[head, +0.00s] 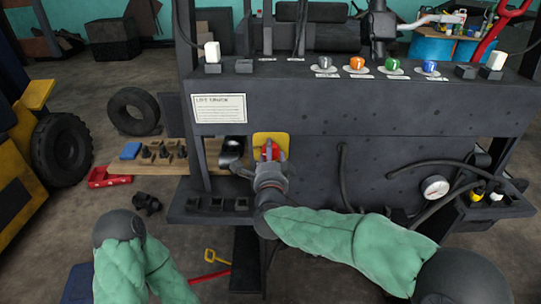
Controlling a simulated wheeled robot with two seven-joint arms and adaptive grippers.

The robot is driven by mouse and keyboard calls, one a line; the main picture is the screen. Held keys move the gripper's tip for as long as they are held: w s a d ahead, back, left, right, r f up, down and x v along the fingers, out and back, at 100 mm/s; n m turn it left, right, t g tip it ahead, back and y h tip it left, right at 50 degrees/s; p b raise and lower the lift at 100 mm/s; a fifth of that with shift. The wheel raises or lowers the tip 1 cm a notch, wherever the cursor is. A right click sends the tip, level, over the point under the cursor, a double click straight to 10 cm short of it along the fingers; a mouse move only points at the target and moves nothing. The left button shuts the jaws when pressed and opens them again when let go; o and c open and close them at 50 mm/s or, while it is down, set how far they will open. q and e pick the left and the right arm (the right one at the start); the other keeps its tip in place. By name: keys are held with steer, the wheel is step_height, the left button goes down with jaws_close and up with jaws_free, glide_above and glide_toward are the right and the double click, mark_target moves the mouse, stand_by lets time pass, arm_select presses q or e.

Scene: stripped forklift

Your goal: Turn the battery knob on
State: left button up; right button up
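The battery knob (270,151) is red and sits on a yellow plate (284,140) on the front of the dark forklift panel. My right arm reaches in from the lower right, and its gripper (268,163) is right at the knob, covering its lower part. Whether the fingers are closed on the knob or only around it cannot be told. The knob's exact angle is partly hidden. My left arm shows only as a bent green-sleeved part at the lower left; its gripper is out of view.
Grey, orange, green and blue knobs (357,63) line the panel top, with white-topped levers at both ends. A label (219,108) is left of the plate. A gauge (435,188) and hoses are at right. A board with black parts (165,153) and a tyre (134,111) lie left.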

steer(key=o, duration=0.4)
steer(key=shift+w+d+r, duration=0.1)
steer(key=shift+d+r, duration=0.1)
steer(key=shift+c, duration=0.2)
steer(key=shift+f, duration=0.1)
steer(key=s, duration=1.2)
steer(key=shift+f, duration=0.1)
